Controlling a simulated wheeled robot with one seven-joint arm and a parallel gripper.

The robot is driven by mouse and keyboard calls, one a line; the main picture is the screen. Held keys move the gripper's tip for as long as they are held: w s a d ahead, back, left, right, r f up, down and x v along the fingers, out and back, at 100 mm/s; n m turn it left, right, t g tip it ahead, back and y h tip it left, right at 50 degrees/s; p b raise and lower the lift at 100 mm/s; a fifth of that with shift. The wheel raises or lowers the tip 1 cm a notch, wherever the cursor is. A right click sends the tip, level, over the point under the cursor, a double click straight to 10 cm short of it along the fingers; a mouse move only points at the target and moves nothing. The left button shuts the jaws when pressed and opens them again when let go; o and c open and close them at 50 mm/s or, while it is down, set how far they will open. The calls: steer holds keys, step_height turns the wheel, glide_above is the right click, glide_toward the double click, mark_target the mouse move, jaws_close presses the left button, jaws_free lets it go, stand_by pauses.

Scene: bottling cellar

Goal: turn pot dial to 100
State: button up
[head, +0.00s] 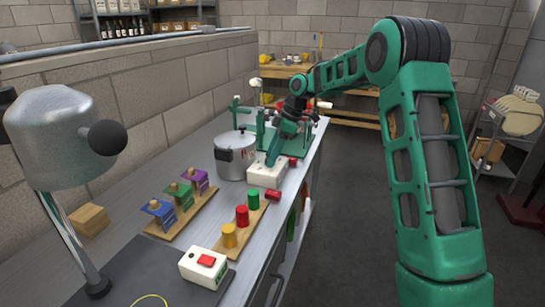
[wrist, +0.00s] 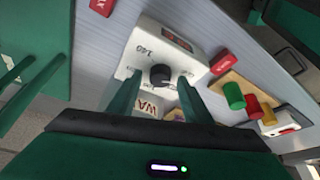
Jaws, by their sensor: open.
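The pot dial is a dark round knob (wrist: 160,75) on a white control box (wrist: 165,38) with numbers printed around it. I can read 140, but the dial's exact setting is too small to tell. The white box (head: 266,176) stands beside a silver lidded pot (head: 236,158) on the bench in the head view. My gripper (wrist: 158,78) is open, with one finger on each side of the knob; I cannot tell whether they touch it. In the head view my gripper (head: 274,152) reaches down at the box and hides the knob.
Red blocks (head: 273,195) (head: 292,161) lie close to the box. A wooden board with coloured cylinders (head: 242,216) and a rack of coloured pieces (head: 180,193) stand nearer. A green stand (head: 258,125) is behind. A lamp (head: 62,135) and a red-switch box (head: 205,265) are in front.

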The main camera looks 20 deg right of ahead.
steer(key=shift+f, duration=0.1)
steer(key=shift+c, duration=0.7)
steer(key=c, duration=0.9)
steer(key=shift+d, duration=0.25)
steer(key=shift+a, duration=0.15)
